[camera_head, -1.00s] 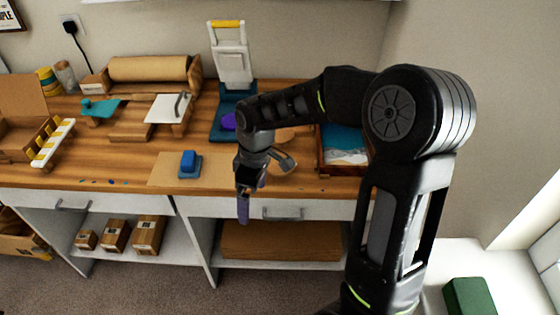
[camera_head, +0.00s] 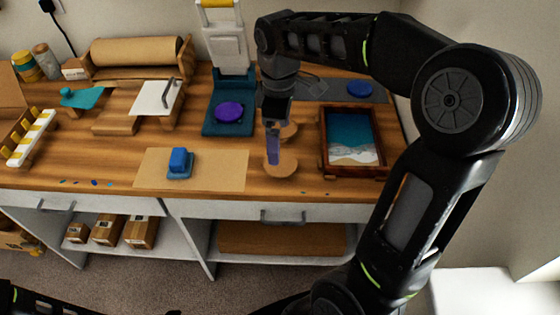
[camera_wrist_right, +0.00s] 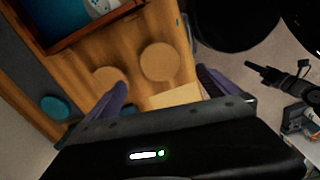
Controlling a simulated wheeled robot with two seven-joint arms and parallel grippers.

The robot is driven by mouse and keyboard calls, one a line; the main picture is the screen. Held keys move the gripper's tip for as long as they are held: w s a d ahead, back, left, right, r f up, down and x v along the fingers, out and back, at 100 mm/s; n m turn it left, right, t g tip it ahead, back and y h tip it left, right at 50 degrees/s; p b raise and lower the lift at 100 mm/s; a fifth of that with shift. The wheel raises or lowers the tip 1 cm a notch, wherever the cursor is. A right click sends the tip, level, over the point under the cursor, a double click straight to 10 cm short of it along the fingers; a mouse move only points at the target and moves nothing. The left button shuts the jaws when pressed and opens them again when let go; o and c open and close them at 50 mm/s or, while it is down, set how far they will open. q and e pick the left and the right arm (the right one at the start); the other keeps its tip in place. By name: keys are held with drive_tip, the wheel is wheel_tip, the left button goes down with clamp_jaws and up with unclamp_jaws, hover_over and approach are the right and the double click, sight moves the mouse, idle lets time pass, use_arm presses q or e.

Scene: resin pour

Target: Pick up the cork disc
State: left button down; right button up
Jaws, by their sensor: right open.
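Two round tan cork discs lie flat on the wooden workbench. The front disc (camera_head: 283,171) is near the bench's front edge, and the rear disc (camera_head: 288,130) is just behind it. Both also show in the right wrist view, the front one (camera_wrist_right: 160,62) larger and the rear one (camera_wrist_right: 106,75) partly behind a finger. My right gripper (camera_head: 273,152) points down over the front disc, with its purple fingers hiding part of it. In the wrist view my right gripper (camera_wrist_right: 160,92) is open and empty, with its fingers spread. My left gripper is out of frame.
A framed tray with a blue and white picture (camera_head: 348,128) stands right of the discs. A teal stand with a purple disc (camera_head: 229,112) is left-behind. A tan sheet (camera_head: 222,178) bears a blue block (camera_head: 179,160). A blue disc (camera_head: 360,88) lies on a grey mat.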

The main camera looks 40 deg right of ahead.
drive_tip(key=shift+f, duration=1.25)
drive_tip(key=shift+f, duration=0.1)
drive_tip(key=shift+s+d+f, duration=0.1)
drive_tip(key=shift+f, duration=2.4)
drive_tip(key=shift+f, duration=0.25)
drive_tip(key=shift+c, duration=0.6)
drive_tip(key=c, duration=1.3)
drive_tip(key=shift+o, duration=0.2)
wheel_tip(320, 180, up, 11)
drive_tip(key=shift+f, duration=0.2)
